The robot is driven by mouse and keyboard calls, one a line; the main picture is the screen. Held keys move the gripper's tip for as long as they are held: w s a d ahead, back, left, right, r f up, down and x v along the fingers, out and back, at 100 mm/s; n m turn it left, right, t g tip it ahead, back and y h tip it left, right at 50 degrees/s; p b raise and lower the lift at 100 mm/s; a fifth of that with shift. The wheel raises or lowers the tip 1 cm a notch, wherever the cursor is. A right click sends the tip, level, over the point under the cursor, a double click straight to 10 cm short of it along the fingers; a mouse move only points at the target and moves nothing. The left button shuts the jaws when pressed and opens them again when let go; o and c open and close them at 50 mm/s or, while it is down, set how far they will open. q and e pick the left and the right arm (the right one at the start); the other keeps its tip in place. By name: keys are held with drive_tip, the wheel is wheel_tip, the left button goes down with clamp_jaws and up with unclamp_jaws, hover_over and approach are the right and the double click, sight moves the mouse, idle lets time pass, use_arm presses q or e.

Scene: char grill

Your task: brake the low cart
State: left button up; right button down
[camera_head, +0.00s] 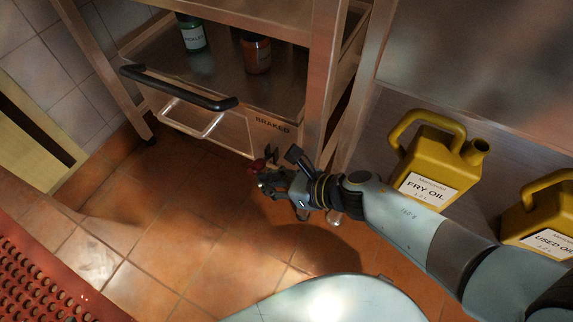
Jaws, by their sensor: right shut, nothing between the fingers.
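The low cart (205,80) is a metal shelf cart at the top of the head view, with a black bar handle (180,90) across its front. A label on its front reads "BRAKED" (271,125). A small red part (258,165) shows low at the cart's front, just beyond my right gripper's tips. My right gripper (268,178) is shut and empty, low over the floor in front of the cart. I cannot tell whether it touches the red part. My left gripper is out of view.
A green bottle (193,36) and a brown jar (256,55) stand on the cart. Yellow jugs marked fry oil (425,150) and used oil (540,205) are at the right. A red perforated mat (45,280) lies at lower left. Tiled floor (150,230) is clear between.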

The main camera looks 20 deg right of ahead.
drive_tip(key=v, duration=1.1)
drive_tip(key=shift+s, duration=0.15)
